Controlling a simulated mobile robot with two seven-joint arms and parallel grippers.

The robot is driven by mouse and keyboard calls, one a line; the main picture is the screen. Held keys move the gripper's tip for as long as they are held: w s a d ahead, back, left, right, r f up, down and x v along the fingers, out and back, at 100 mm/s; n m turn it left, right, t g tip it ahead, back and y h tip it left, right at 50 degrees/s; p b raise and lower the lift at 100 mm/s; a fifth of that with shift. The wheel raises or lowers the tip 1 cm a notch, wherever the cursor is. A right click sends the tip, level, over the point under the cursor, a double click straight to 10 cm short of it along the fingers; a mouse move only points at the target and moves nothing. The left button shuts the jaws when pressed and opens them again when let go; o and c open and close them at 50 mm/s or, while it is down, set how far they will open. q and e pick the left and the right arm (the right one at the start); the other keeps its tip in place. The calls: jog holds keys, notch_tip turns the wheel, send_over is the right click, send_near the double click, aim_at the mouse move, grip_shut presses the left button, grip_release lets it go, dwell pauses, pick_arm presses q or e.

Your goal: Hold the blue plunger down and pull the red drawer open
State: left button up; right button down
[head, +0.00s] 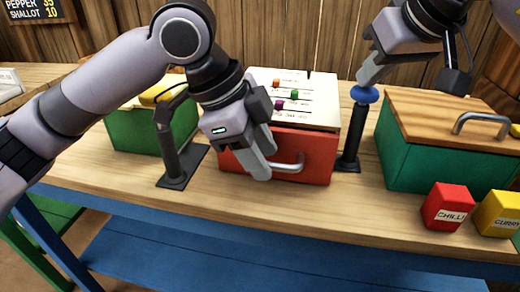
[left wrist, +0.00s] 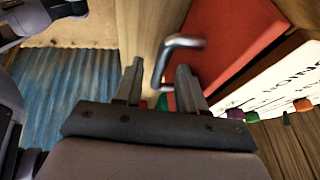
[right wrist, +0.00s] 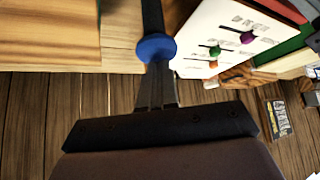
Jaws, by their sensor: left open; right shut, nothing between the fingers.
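The red drawer (head: 322,150) sits in a box with a white top panel; its front looks flush with the box. My left gripper (head: 260,168) is open at its metal handle (head: 290,165). In the left wrist view the handle (left wrist: 165,62) shows between the left fingers (left wrist: 158,82); I see no grip on it. The blue plunger (head: 364,94) is a round knob on a black post right of the box. My right gripper (head: 366,76) is shut and empty with its tips at the knob's top. It seems to touch the knob (right wrist: 157,48); how far the knob is pressed I cannot tell.
A green box with a wooden lid (head: 450,120) stands right of the plunger. A red chilli block (head: 448,206) and a yellow block (head: 498,213) sit at the front right. A black stand (head: 176,160) and another green box (head: 130,133) are at the left.

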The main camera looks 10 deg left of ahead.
jog(key=shift+f, duration=0.1)
pick_arm(q)
grip_shut()
jog(key=s, duration=1.1)
grip_release()
jog(key=v, duration=1.2)
